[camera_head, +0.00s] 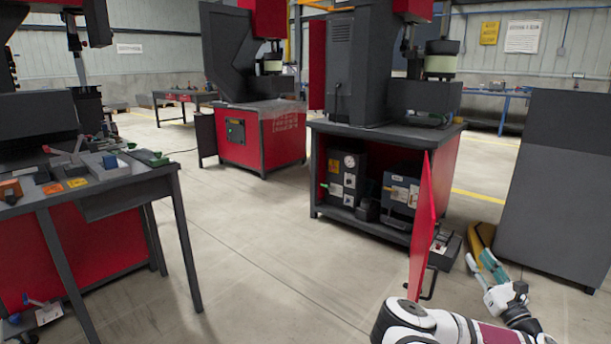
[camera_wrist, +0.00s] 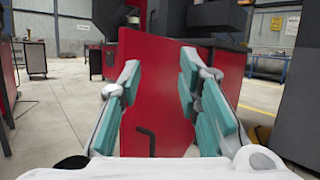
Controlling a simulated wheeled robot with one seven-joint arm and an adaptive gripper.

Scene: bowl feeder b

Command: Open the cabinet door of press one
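A press (camera_head: 357,75) stands on a cabinet (camera_head: 375,130) right of centre in the head view. The cabinet's red door (camera_head: 423,225) stands swung well out from its front, and the inside shows. The door's black handle (camera_head: 429,286) is low on its face. My gripper (camera_head: 484,262) is right of the door, with its teal fingers apart. In the wrist view the open fingers (camera_wrist: 160,72) have the red door (camera_wrist: 157,95) ahead of them, filling the middle, with the handle (camera_wrist: 146,139) low between them. I cannot tell whether a finger touches the door. Nothing is held.
Dark boxes with a gauge (camera_head: 348,175) sit inside the cabinet. A tall grey cabinet (camera_head: 555,190) stands at the right, with a yellow object (camera_head: 482,240) on the floor before it. A workbench with tools (camera_head: 80,185) is at the left. The floor between is clear.

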